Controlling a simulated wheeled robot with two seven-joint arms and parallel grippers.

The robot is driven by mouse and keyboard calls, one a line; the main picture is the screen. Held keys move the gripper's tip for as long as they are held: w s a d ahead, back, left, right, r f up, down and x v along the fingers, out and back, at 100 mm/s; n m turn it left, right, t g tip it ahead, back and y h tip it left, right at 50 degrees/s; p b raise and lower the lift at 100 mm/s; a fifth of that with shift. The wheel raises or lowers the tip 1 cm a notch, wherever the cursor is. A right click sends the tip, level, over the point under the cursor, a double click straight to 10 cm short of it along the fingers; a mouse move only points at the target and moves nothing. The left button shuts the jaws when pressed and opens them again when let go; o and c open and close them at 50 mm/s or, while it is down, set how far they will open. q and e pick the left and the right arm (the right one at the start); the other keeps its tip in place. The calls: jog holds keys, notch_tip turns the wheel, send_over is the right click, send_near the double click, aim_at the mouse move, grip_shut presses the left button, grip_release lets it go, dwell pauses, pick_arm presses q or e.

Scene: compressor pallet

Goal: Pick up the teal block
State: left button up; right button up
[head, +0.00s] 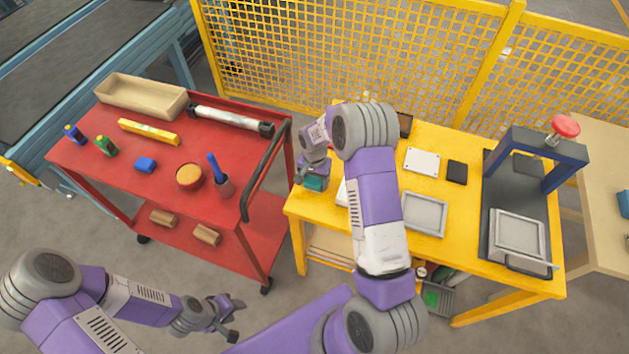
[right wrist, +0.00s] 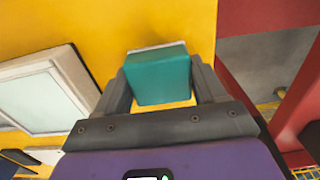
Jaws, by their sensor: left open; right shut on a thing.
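The teal block (right wrist: 160,77) sits between the two fingers of my right gripper (right wrist: 162,85) in the right wrist view, with the yellow table top behind it. In the head view the teal block (head: 314,183) shows just below my right gripper (head: 312,178), at the left end of the yellow table (head: 300,207). My right gripper is shut on the block. Whether the block touches the table is hard to tell. My left gripper (head: 232,318) is open and empty, low over the floor in front of the red cart.
Grey trays (head: 425,214) and a press frame (head: 540,150) are on the table's right. A yellow mesh fence (head: 350,50) stands behind.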

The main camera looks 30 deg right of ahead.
aim_at(315, 179)
notch_tip(315, 179, up, 10)
jog(key=shift+r+p, duration=0.1)
jog(key=shift+p, duration=0.6)
